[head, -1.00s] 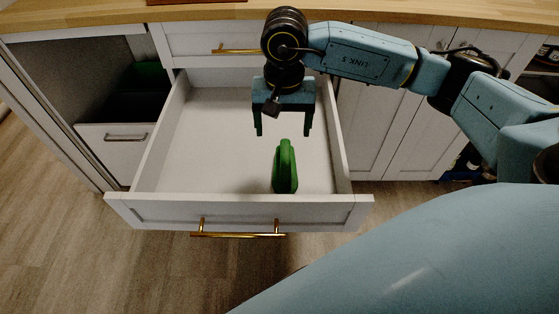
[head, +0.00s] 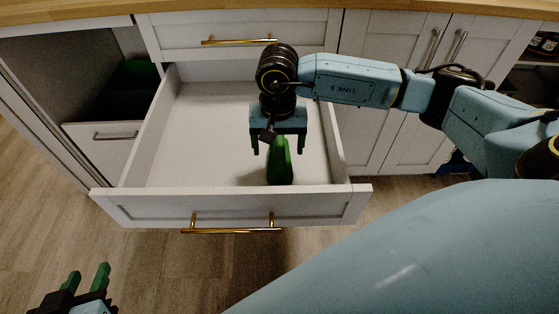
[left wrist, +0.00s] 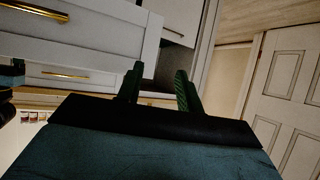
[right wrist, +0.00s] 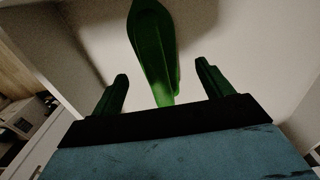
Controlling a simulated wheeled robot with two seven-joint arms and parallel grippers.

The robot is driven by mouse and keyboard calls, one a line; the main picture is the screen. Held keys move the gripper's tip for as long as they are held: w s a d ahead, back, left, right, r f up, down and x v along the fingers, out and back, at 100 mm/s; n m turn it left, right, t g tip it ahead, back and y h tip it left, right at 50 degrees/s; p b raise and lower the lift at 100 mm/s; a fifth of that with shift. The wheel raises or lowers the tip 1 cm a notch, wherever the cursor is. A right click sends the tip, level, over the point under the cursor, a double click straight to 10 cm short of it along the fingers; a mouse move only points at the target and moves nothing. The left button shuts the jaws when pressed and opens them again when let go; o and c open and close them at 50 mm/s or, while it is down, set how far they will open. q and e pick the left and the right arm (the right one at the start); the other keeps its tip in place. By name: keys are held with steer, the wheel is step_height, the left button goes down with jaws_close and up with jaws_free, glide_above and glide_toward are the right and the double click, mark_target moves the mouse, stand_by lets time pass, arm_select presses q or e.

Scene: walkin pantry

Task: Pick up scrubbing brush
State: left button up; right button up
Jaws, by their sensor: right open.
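The green scrubbing brush (head: 281,165) is in the open drawer, near its front panel and right of the middle. In the right wrist view the green brush (right wrist: 153,50) lies ahead of and between the fingers, with a gap on each side. My right gripper (head: 279,150) is open and empty above the brush; its fingers straddle the top part of the brush in the head view. My left gripper (head: 85,277) is low at the bottom left, outside the drawer. In the left wrist view the left fingers (left wrist: 160,85) are apart with nothing between them.
The white drawer (head: 130,205) is pulled out, with tall side walls and a brass handle (head: 232,230). Its floor is otherwise empty. A pull-out bin unit (head: 105,145) stands open at left. Closed cabinet doors (head: 400,80) are at right, and a wooden counter runs above.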

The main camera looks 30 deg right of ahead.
step_height(320, 180, down, 4)
steer(key=shift+s+d+r+b, duration=0.1)
steer(key=shift+d+r+b, duration=0.1)
steer(key=shift+b, duration=0.55)
steer(key=shift+f, duration=0.2)
steer(key=c, duration=1.1)
arm_select(q)
step_height(320, 180, up, 6)
steer(key=w+d+t+h, duration=0.2)
steer(key=t, duration=0.2)
steer(key=shift+w+r+t, duration=0.25)
steer(key=shift+w+t, duration=0.05)
arm_select(e)
steer(key=shift+c, duration=0.2)
steer(key=shift+r, duration=0.15)
